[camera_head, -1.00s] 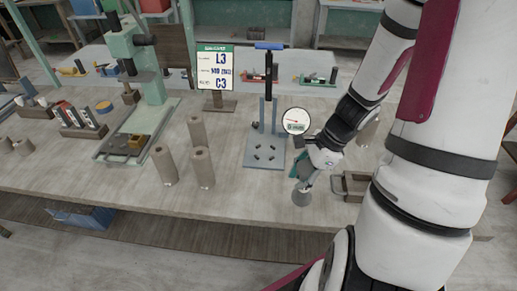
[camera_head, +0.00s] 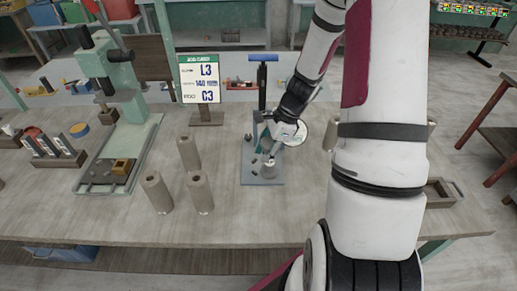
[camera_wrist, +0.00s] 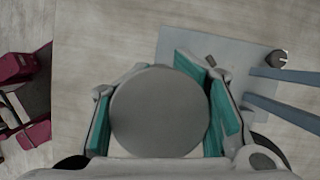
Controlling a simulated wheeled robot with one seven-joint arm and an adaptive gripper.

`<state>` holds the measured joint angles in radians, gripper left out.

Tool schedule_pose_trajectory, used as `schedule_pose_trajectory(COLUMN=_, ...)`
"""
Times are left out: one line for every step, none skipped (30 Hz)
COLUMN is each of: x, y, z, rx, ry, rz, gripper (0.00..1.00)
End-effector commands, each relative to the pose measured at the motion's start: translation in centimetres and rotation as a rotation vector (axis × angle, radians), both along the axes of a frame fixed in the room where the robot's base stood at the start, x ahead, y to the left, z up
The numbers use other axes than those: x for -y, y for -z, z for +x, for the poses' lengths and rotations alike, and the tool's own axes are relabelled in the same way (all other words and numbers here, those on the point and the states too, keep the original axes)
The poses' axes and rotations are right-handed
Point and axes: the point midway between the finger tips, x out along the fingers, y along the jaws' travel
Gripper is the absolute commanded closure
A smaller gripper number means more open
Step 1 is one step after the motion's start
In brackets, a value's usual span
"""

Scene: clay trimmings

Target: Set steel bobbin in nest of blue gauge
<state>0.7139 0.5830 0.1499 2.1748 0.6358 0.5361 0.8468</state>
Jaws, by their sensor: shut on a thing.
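The steel bobbin, a grey cylinder, shows its round end (camera_wrist: 160,112) between the teal finger pads in the wrist view. My gripper (camera_head: 266,152) is shut on it. In the head view the bobbin (camera_head: 268,170) is low over the front part of the gauge's blue-grey base plate (camera_head: 249,178). I cannot tell whether it touches the plate. The blue gauge has a column with a blue top handle (camera_head: 267,57); my wrist partly hides its white dial. The nest is largely hidden by the bobbin and gripper. In the wrist view the plate (camera_wrist: 225,52) lies beyond the bobbin.
Several brown cylinders (camera_head: 157,194) stand left of the gauge. A job card (camera_head: 200,80) stands behind them. A green press (camera_head: 117,90) is at the left. A small open tray (camera_head: 440,194) lies right of my arm. The bench between the cylinders and the gauge is clear.

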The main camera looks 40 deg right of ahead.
Motion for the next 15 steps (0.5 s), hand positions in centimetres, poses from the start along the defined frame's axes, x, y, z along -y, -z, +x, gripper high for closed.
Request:
schedule_pose_trajectory(x=0.2, y=0.1, z=1.2, rx=0.001, ry=-0.004, rz=0.0, gripper=1.0)
schedule_pose_trajectory(x=0.4, y=0.2, z=1.8, rx=0.001, ry=-0.003, rz=0.0, gripper=1.0)
schedule_pose_trajectory(x=0.7, y=0.2, z=2.6, rx=0.002, ry=-0.001, rz=-0.001, gripper=1.0)
schedule_pose_trajectory(x=0.8, y=0.3, z=3.1, rx=0.001, ry=-0.003, rz=0.0, gripper=1.0)
schedule_pose_trajectory(x=0.9, y=0.4, z=3.5, rx=0.0, ry=-0.002, rz=0.0, gripper=1.0)
schedule_pose_trajectory(x=1.1, y=0.4, z=4.0, rx=0.001, ry=-0.002, rz=0.0, gripper=1.0)
schedule_pose_trajectory(x=1.1, y=0.4, z=4.3, rx=0.0, ry=-0.001, rz=0.0, gripper=1.0)
schedule_pose_trajectory(x=1.2, y=0.5, z=4.6, rx=0.0, ry=0.0, rz=0.0, gripper=1.0)
schedule_pose_trajectory(x=1.3, y=0.5, z=4.9, rx=0.001, ry=0.0, rz=0.0, gripper=1.0)
schedule_pose_trajectory(x=1.3, y=0.5, z=5.0, rx=0.0, ry=0.0, rz=0.0, gripper=1.0)
schedule_pose_trajectory(x=1.3, y=0.5, z=5.1, rx=0.0, ry=0.0, rz=0.0, gripper=1.0)
schedule_pose_trajectory(x=1.4, y=0.5, z=5.5, rx=0.0, ry=-0.001, rz=0.0, gripper=1.0)
schedule_pose_trajectory(x=1.5, y=0.5, z=5.8, rx=0.001, ry=-0.002, rz=0.0, gripper=1.0)
schedule_pose_trajectory(x=1.6, y=0.6, z=6.2, rx=0.0, ry=-0.002, rz=0.0, gripper=1.0)
schedule_pose_trajectory(x=1.5, y=1.3, z=5.8, rx=-0.004, ry=0.0, rz=0.003, gripper=1.0)
